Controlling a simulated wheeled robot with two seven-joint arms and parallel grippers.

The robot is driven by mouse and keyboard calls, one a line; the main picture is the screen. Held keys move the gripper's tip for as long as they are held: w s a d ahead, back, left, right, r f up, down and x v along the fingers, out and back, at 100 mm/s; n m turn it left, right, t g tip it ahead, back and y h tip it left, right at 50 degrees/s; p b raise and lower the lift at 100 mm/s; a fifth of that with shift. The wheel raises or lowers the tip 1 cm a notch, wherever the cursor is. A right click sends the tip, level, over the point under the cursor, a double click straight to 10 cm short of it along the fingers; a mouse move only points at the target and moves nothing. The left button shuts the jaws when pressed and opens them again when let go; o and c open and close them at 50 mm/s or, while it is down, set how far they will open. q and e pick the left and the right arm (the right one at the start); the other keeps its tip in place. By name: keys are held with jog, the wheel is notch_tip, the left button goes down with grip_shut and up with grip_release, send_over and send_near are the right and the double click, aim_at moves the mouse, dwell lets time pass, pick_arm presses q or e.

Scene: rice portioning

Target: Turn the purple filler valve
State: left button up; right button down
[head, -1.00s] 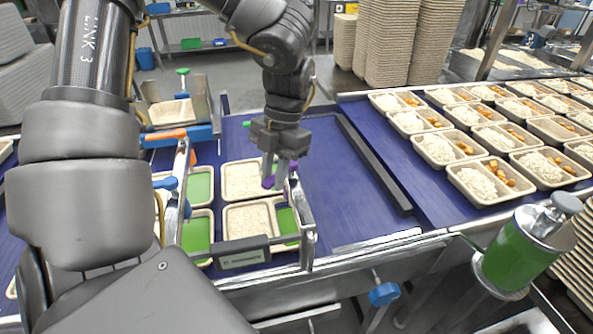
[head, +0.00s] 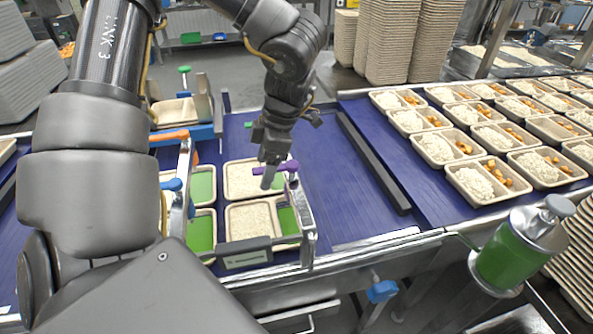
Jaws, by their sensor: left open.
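The purple filler valve handle (head: 284,167) is a small bar lying nearly crosswise above the front trays, by the metal filler frame. My left gripper (head: 268,178) points down right at it, with a grey fingertip overlapping the handle's middle. The jaws are open. Whether the fingers touch the handle or stand around it cannot be told, as the view is partly blocked by the gripper itself. My right gripper is not in view.
A metal frame (head: 304,212) with a dark label plate stands over the rice trays (head: 247,219) on the blue belt. Orange (head: 170,136) and blue (head: 172,185) handles are close on the left. A green canister (head: 508,256) stands at the lower right.

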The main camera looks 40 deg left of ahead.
pick_arm(q)
jog(key=o, duration=0.3)
jog(key=shift+r, duration=0.1)
jog(key=p+v, duration=0.5)
jog(key=v, duration=0.1)
jog(key=shift+r, duration=0.15)
jog(key=shift+p+v, duration=0.7)
jog(key=shift+v, duration=0.1)
jog(key=shift+d, duration=0.1)
jog(key=shift+w, duration=0.1)
